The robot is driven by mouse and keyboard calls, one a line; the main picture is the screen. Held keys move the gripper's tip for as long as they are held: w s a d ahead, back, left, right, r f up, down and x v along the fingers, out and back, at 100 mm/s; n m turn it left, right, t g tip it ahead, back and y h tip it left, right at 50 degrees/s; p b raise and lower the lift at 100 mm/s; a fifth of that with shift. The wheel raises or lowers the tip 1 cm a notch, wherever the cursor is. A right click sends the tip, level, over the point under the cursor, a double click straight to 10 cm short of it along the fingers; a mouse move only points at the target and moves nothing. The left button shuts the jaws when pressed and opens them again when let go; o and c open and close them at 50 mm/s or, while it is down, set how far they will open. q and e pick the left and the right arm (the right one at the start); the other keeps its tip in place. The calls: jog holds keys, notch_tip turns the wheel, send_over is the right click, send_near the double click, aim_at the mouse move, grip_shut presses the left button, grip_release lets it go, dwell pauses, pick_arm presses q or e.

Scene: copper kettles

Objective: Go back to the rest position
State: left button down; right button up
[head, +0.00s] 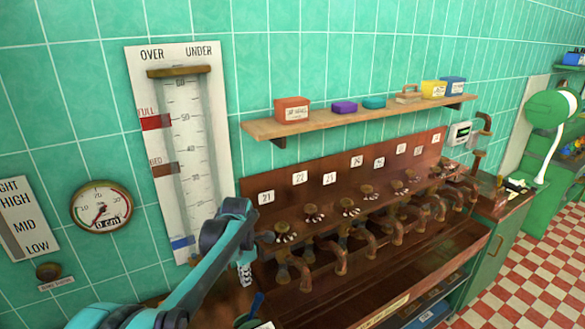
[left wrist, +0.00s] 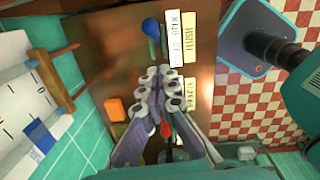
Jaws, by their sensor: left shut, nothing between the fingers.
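My left arm reaches in from the lower left in the head view. Its gripper (head: 245,273) points down in front of the tiled wall, left of the row of copper taps (head: 345,255). In the left wrist view the gripper (left wrist: 160,85) has its fingers together, with nothing between them. Below it is a brown copper surface with a blue-knobbed lever (left wrist: 150,27) beside white and yellow labels (left wrist: 175,40). An orange block (left wrist: 114,109) shows left of the fingers. My right gripper is in neither view.
A tall level gauge (head: 185,150) and a round dial (head: 102,206) are on the wall close to my left arm. A wooden shelf (head: 350,118) with small coloured boxes juts out above the taps. Red-and-white checked floor (head: 525,285) lies open at the right.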

pick_arm(q)
jog(key=s+f+m+t+b, duration=0.3)
jog(key=s+m+b, duration=0.1)
jog(key=s+m, duration=0.9)
jog(key=s+f+m+t+b, duration=0.3)
jog(key=s+f+m+b, duration=0.1)
jog(key=s+m, duration=0.8)
jog(key=shift+s+a+m+b, duration=0.2)
jog(key=shift+s+m+b, duration=0.15)
jog(key=shift+s+m, duration=0.05)
